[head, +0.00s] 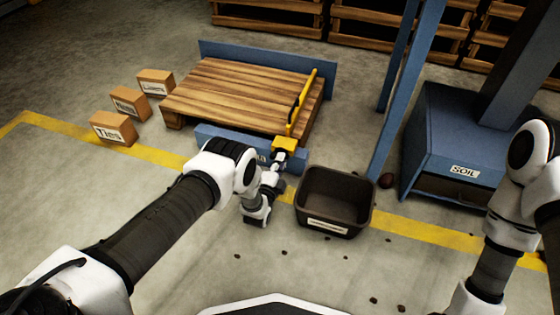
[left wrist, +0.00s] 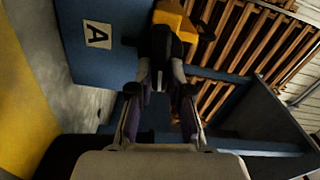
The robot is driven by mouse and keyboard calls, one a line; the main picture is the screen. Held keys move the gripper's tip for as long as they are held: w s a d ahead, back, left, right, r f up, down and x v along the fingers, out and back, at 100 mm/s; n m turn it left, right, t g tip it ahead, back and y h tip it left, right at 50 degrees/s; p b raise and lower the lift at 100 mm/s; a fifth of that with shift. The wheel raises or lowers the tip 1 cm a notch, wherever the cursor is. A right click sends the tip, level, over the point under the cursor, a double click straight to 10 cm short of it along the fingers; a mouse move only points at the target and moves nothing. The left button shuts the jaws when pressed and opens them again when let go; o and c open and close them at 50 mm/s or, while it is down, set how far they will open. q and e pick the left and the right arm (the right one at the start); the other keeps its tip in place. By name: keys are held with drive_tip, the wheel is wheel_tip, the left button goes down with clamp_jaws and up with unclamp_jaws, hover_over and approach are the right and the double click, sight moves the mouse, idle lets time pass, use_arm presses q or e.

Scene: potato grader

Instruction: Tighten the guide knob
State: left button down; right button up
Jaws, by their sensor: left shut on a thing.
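The yellow guide bar (head: 301,100) runs along the right side of the wooden slatted deck, with a yellow block (head: 286,143) at its near end. The block also shows at the top of the left wrist view (left wrist: 174,22). A dark knob (left wrist: 163,44) sits on the near side of the block. My left gripper (head: 279,160) is at the block, and in the left wrist view its fingers (left wrist: 162,74) are closed on the knob. The fingers hide part of the knob. My right arm shows at the right of the head view, but its gripper does not.
A dark bin (head: 335,222) stands just right of my left gripper. A blue SOIL box (head: 440,145) and blue posts stand farther right. Several small labelled cartons (head: 113,129) are left of the deck. Small dark lumps lie on the floor in front.

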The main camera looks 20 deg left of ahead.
use_arm(q)
drive_tip(key=shift+f+m, duration=0.1)
drive_tip(key=shift+m, duration=0.9)
drive_tip(key=c, duration=1.1)
unclamp_jaws()
drive_tip(key=s, duration=1.2)
drive_tip(key=shift+a, duration=0.15)
